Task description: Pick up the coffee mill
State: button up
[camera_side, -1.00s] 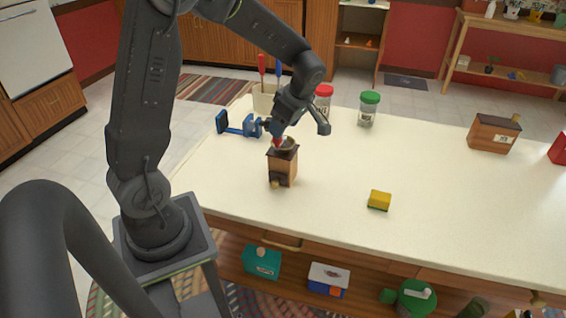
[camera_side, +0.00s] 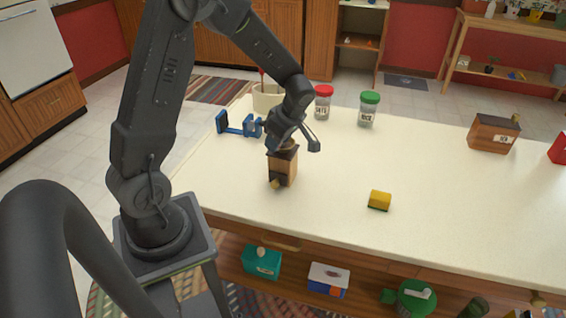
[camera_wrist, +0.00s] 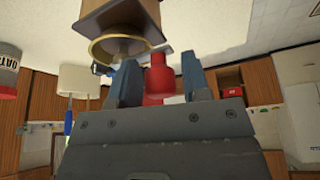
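The coffee mill (camera_side: 283,168) stands upright on the cream countertop, a wooden box with a dark top. A red knob (camera_wrist: 158,78) lies between the two fingers of my gripper (camera_wrist: 160,75). The fingers are apart, with a small gap on the right side of the knob; contact on the left is unclear.
A blue clamp-like object (camera_side: 238,127) and a cream crock (camera_side: 266,97) stand behind the mill. Jars with red (camera_side: 323,103) and green lids (camera_side: 368,109) are farther back. A yellow sponge (camera_side: 379,200) lies to the right, a wooden box (camera_side: 493,133) far right.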

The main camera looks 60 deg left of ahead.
grip_shut()
dwell(1.1)
